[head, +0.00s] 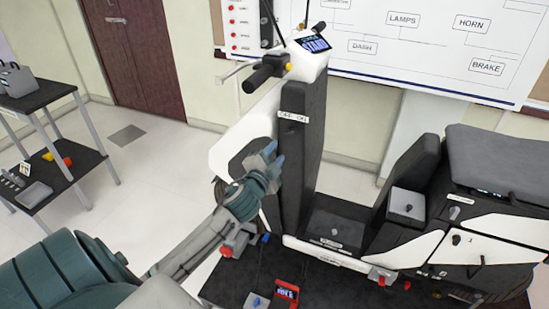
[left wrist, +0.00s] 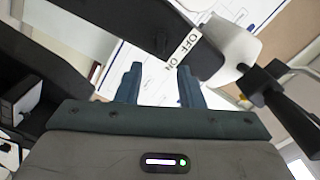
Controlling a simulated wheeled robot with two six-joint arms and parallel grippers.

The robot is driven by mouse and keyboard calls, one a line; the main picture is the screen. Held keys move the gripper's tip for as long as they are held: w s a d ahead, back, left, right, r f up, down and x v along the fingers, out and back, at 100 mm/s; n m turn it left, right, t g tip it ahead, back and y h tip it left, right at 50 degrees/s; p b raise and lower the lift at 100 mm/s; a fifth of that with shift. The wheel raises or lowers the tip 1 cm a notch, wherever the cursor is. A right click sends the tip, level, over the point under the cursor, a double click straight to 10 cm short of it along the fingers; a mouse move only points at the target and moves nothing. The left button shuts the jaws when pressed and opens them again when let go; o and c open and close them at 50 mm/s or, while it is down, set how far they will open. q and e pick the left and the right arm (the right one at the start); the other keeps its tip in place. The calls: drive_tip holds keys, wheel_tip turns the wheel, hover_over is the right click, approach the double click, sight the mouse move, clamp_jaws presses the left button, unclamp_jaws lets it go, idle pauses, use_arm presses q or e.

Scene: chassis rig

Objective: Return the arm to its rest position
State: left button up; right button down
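My left arm reaches in from the lower left in the head view. Its gripper (head: 274,158) is in front of the dark upright column (head: 302,150) of a white and black scooter, below an ON/OFF label (head: 293,117). In the left wrist view the two fingers of the left gripper (left wrist: 158,78) stand apart with nothing between them. The label (left wrist: 182,50) shows just beyond the fingertips there; I cannot tell whether the fingers touch the column. My right gripper is in neither view.
The scooter's handlebar (head: 265,75) and seat (head: 500,160) rise around the column. A red handheld device (head: 286,292) and a grey switch box (head: 256,302) lie on the dark surface at the bottom. A shelf cart (head: 50,100) stands left, with open floor between.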

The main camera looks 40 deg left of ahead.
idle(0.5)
use_arm(q)
drive_tip(key=s+a+f+n+g, duration=0.1)
drive_tip(key=s+f+n+g, duration=0.15)
drive_tip(key=f, duration=1.45)
drive_tip(key=s+a+f+n+g, duration=0.1)
drive_tip(key=s+a+f+g, duration=0.2)
drive_tip(key=f, duration=1.3)
drive_tip(key=s+d+f+n+g+h, duration=0.1)
drive_tip(key=s+d+f+g, duration=0.15)
drive_tip(key=s+f, duration=0.65)
drive_tip(key=s+d+f+n+g, duration=0.1)
drive_tip(key=s+f+g, duration=0.2)
drive_tip(key=s+f, duration=0.6)
drive_tip(key=s+d+f+n+g, duration=0.1)
drive_tip(key=s+d+f, duration=0.2)
drive_tip(key=s, duration=0.6)
drive_tip(key=s+d+f+n+g+h, duration=0.1)
drive_tip(key=s+d+f+g, duration=0.1)
drive_tip(key=s+f, duration=0.6)
drive_tip(key=s+d+f+n+g+h, duration=0.1)
drive_tip(key=s+d+f, duration=0.3)
drive_tip(key=s, duration=0.6)
drive_tip(key=shift+d+f+n+g, duration=0.15)
drive_tip(key=shift+f+n+g, duration=0.2)
drive_tip(key=shift+f+g, duration=0.45)
